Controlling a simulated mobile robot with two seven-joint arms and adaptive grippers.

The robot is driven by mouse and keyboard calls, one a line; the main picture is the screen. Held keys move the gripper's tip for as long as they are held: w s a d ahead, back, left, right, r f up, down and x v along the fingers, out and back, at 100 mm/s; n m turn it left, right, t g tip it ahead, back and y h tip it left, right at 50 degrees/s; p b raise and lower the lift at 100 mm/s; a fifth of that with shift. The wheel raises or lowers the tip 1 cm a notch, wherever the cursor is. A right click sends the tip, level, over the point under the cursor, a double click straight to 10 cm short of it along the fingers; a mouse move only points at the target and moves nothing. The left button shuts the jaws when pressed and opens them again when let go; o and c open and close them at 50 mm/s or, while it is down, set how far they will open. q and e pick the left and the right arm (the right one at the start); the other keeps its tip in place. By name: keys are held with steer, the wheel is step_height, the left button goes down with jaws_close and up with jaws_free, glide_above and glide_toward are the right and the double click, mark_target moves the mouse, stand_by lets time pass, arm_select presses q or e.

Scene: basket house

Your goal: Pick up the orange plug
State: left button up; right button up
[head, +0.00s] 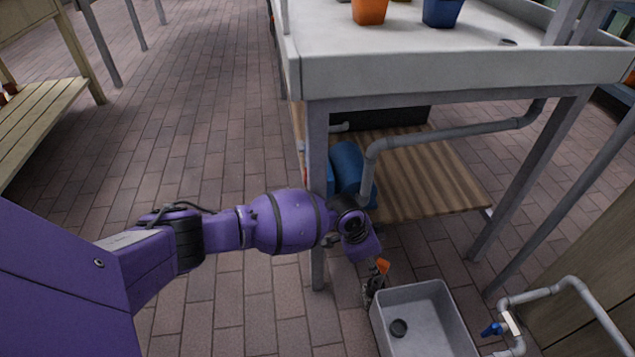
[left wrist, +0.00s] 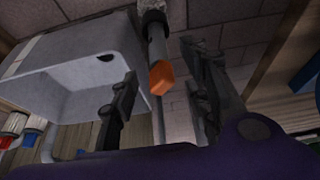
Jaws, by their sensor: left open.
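The orange plug (head: 383,266) is a small orange block beside my left gripper in the head view, near the grey basin's upper left corner. In the left wrist view the orange plug (left wrist: 161,78) shows between the two dark fingers, at the lower end of a dark grey cylinder (left wrist: 155,35). I cannot tell whether they are joined. My left gripper (head: 373,288) is open, with a finger on each side of the plug in the wrist view and visible gaps to it. My arm partly hides the gripper in the head view. My right gripper is not in view.
A grey basin (head: 427,291) stands on the brick floor right of the gripper. A grey table (head: 455,82) with a leg (head: 318,190) and wooden shelf (head: 430,178) is close to my arm. A pipe with a blue valve (head: 492,329) is at lower right.

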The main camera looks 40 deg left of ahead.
arm_select(q)
steer(key=b+x, duration=0.1)
steer(key=x, duration=0.2)
steer(key=shift+w+d+f+b, duration=0.15)
steer(key=shift+w+f+b, duration=0.05)
steer(key=shift+b, duration=0.1)
steer(key=shift+w+d+f+b, duration=0.15)
steer(key=shift+f+b, duration=0.15)
steer(key=shift+f, duration=0.15)
steer(key=shift+d+f, duration=0.1)
steer(key=shift+f, duration=0.2)
steer(key=b+x, duration=0.3)
steer(key=x, duration=0.1)
steer(key=shift+d+f, duration=0.1)
jaws_close()
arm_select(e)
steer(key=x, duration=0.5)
